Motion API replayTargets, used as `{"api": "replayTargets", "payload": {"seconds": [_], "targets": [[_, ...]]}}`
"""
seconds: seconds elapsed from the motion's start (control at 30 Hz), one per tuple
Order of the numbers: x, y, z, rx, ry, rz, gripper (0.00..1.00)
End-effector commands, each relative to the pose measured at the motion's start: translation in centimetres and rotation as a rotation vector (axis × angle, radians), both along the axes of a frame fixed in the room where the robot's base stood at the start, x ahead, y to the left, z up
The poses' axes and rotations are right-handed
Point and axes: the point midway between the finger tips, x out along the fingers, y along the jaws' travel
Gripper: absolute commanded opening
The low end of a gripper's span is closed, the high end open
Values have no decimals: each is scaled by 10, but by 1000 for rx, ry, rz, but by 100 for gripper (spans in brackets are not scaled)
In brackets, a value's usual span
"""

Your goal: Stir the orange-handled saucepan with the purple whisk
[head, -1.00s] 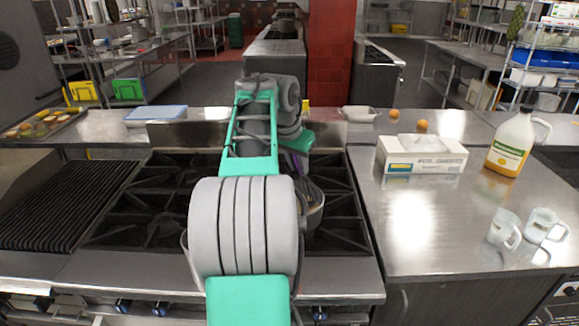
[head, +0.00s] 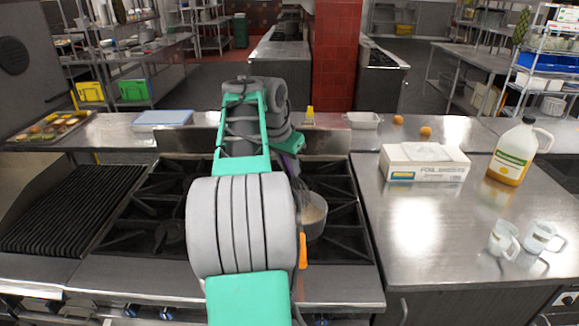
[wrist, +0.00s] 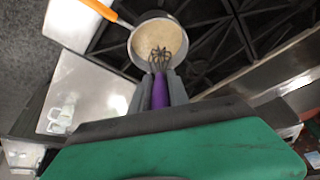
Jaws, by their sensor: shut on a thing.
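The saucepan (head: 313,218) sits on the stove, partly hidden behind my arm in the head view. Its orange handle (head: 303,251) points toward the front edge. In the wrist view the saucepan (wrist: 144,28) holds a pale beige content. My gripper (wrist: 160,88) is shut on the purple whisk (wrist: 159,94), whose wire head is over the pan opening and overlaps the content. I cannot tell how deep the wires reach. In the head view the whisk's purple handle (head: 291,168) shows beside my arm.
Black stove grates (head: 345,200) surround the pan, with a ribbed grill (head: 70,205) at left. The right counter holds a foil box (head: 424,163), a jug (head: 512,152) and two clear cups (head: 503,239). Its front middle is clear.

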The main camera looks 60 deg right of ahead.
Motion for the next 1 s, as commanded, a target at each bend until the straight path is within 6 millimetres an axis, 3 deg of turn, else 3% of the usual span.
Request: {"api": "replayTargets", "payload": {"seconds": [0.1, 0.6, 1.0], "targets": [[0, 0, 21, 0, 0, 0, 0], [1, -1, 72, -3, 1, 1, 0], [1, 1, 80, 0, 0, 4, 0]]}}
